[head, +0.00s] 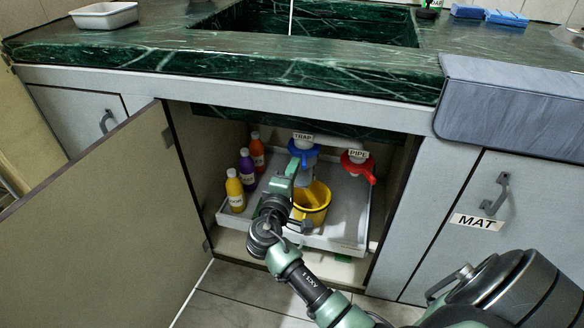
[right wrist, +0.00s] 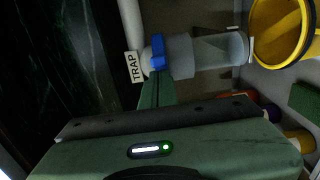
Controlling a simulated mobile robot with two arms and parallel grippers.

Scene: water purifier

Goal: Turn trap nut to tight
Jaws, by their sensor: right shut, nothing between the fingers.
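The blue trap nut (head: 303,152) sits on the trap under the sink, below a TRAP label (head: 303,136). In the right wrist view the blue nut (right wrist: 157,52) has a lever-like tab, with a grey translucent trap cup (right wrist: 222,48) beside it. My right gripper (head: 293,168) reaches into the open cabinet, right by the trap. Its shut, empty fingers (right wrist: 157,88) end close to the blue nut; I cannot tell whether they touch it. My left gripper is not in view.
A yellow bucket (head: 312,203) stands in a grey tray (head: 345,243) below the trap. Orange, purple and yellow bottles (head: 247,168) stand at left. A red pipe nut (head: 357,165) hangs at right. The open cabinet door (head: 110,235) bounds the left side.

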